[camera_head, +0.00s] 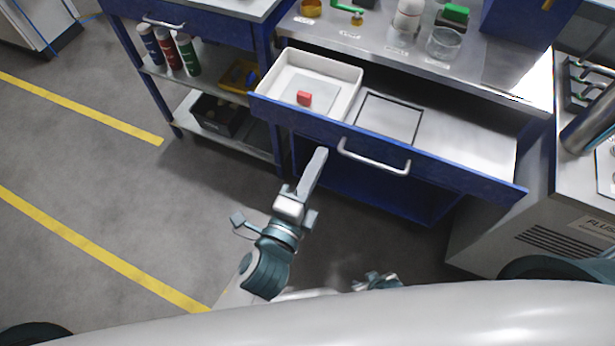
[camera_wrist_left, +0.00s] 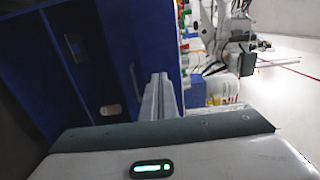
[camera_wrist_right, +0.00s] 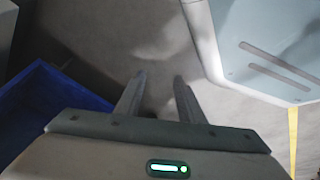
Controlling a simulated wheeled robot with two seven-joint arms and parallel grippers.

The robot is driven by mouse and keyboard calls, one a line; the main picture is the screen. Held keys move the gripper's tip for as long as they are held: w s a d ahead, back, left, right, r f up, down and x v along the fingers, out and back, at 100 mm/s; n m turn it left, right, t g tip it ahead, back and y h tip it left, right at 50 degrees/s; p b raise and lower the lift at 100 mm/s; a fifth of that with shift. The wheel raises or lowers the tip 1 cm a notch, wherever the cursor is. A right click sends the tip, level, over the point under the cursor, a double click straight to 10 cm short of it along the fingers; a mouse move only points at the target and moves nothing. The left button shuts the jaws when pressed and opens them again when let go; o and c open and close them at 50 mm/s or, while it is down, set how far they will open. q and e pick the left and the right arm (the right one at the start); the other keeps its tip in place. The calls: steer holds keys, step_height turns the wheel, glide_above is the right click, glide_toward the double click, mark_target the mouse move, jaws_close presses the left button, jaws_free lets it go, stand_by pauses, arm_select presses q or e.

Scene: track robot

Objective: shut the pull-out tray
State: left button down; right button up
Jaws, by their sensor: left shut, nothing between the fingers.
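The pull-out tray (camera_head: 468,147) stands open from the workbench, with a blue front and a silver bar handle (camera_head: 374,160).
A blue cart (camera_head: 262,150) with bottles (camera_head: 171,52) and a dark crate (camera_head: 218,115) stands to the left. The bench top (camera_head: 370,38) holds a beaker (camera_head: 443,43) and other items. A grey machine (camera_head: 560,200) stands right. Floor with yellow lines is clear at left.

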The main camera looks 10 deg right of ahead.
mark_target(332, 135)
arm_select(q)
steer(key=shift+x, duration=2.05)
arm_select(e)
steer(key=shift+s+a, duration=0.25)
steer(key=shift+a, duration=0.45)
steer(key=shift+w+d, duration=0.1)
steer(key=shift+d, duration=0.05)
